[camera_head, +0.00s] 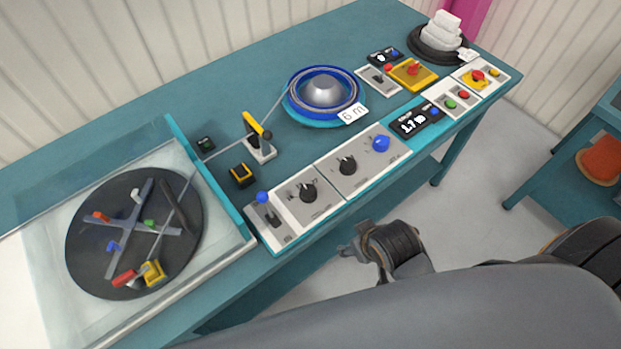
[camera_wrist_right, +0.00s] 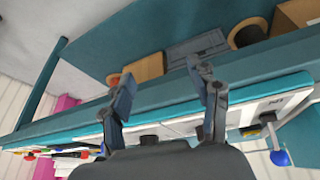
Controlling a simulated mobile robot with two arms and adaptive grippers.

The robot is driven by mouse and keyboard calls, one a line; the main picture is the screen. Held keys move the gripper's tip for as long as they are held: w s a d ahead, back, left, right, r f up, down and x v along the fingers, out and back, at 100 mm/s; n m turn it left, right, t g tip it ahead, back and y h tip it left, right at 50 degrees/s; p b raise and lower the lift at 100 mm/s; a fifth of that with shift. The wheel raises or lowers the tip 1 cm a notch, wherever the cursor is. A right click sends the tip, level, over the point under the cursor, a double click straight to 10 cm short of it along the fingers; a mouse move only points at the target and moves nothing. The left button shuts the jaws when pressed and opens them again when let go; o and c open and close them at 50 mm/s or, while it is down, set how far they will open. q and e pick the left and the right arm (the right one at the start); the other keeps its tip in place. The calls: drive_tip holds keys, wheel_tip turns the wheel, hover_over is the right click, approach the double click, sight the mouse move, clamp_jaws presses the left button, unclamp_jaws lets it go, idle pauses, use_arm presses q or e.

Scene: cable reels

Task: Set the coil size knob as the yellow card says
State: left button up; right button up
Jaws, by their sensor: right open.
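Two black knobs sit on white panels along the bench's front edge, a left one (camera_head: 308,193) and a right one (camera_head: 347,165). Their labels are too small to read, so I cannot tell which is the coil size knob. I cannot make out a yellow card with writing. My right gripper (camera_head: 350,248) is in front of the bench, below and apart from the knob panels. In the right wrist view my right gripper (camera_wrist_right: 165,92) is open and empty, its two fingers spread before the bench edge. My left gripper is not in view.
A blue-knobbed lever (camera_head: 263,200) and a blue ball knob (camera_head: 381,143) flank the black knobs. A blue reel (camera_head: 323,92) tagged "6 m" stands behind. A black disc (camera_head: 90,245) lies at left. The floor before the bench is clear.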

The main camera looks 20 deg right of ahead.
drive_tip(key=w+a+r+n+t+y, duration=0.15)
drive_tip(key=w+a+r+t, duration=0.25)
drive_tip(key=w+r, duration=0.4)
drive_tip(key=w+a+r+n+t+y, duration=0.1)
drive_tip(key=w+a+r+t+y, duration=0.15)
drive_tip(key=w+r+t, duration=0.55)
drive_tip(key=w+a+r+n+t+y, duration=0.1)
drive_tip(key=w+a+r, duration=0.4)
drive_tip(key=r, duration=0.6)
drive_tip(key=s+a+r+n+g+y, duration=0.1)
drive_tip(key=a+r+n+g+y, duration=0.6)
drive_tip(key=a+n+y, duration=0.6)
drive_tip(key=n+g+h+p, duration=0.1)
drive_tip(key=n+g+h, duration=0.7)
drive_tip(key=g+h, duration=0.6)
approach(309, 189)
drive_tip(key=shift+h, duration=0.3)
drive_tip(key=p+x, duration=0.1)
drive_tip(key=x, duration=0.1)
drive_tip(key=p+x, duration=0.1)
drive_tip(key=x, duration=0.2)
drive_tip(key=p+x, duration=0.1)
drive_tip(key=x, duration=0.2)
drive_tip(key=shift+s+a, duration=0.1)
drive_tip(key=shift+a, duration=0.25)
drive_tip(key=shift+s+a+f+t, duration=0.1)
drive_tip(key=shift+f+t, duration=0.2)
drive_tip(key=shift+f, duration=0.15)
